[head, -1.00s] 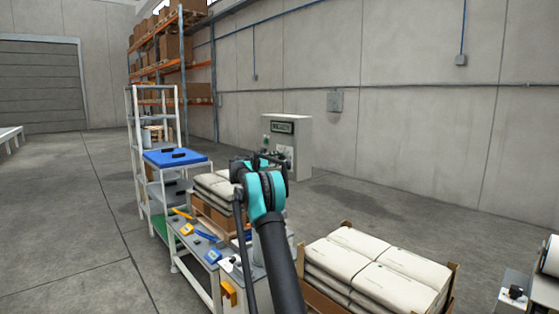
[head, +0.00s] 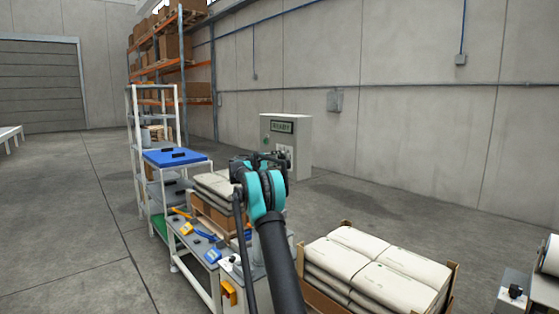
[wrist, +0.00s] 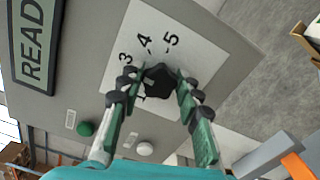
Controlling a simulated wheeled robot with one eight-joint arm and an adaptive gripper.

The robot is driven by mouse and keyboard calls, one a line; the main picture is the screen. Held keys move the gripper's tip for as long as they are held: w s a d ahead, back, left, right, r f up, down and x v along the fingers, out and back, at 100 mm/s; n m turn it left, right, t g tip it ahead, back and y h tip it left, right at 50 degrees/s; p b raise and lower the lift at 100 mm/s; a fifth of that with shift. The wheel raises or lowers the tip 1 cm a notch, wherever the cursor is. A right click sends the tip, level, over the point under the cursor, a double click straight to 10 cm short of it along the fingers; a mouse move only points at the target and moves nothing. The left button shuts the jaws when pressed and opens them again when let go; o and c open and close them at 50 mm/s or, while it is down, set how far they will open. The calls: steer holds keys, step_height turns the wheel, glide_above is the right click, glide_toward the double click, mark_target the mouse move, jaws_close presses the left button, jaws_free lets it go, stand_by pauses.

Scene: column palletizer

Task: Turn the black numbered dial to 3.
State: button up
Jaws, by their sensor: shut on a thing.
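The black dial (wrist: 158,80) sits on a white plate (wrist: 205,50) on the grey control cabinet. The printed numbers 3, 4 and 5 show above it in the wrist view, and a 1 is partly visible below. My gripper (wrist: 156,77) has one finger on each side of the dial and is shut on it. Which number the dial points to cannot be told, as the fingers cover part of it. In the head view my gripper (head: 268,158) is in front of the cabinet (head: 301,145), and the dial is hidden there.
The cabinet has a READY display (wrist: 33,45), a green button (wrist: 85,128) and a white button (wrist: 144,148). A bench with tools (head: 200,240) and stacked sacks (head: 375,265) stand near my arm. Open floor lies right of the cabinet.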

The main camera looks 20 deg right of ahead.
stand_by(0.3)
steer(key=o, duration=1.2)
steer(key=shift+c, duration=0.2)
steer(key=shift+a, duration=0.1)
steer(key=v, duration=1.2)
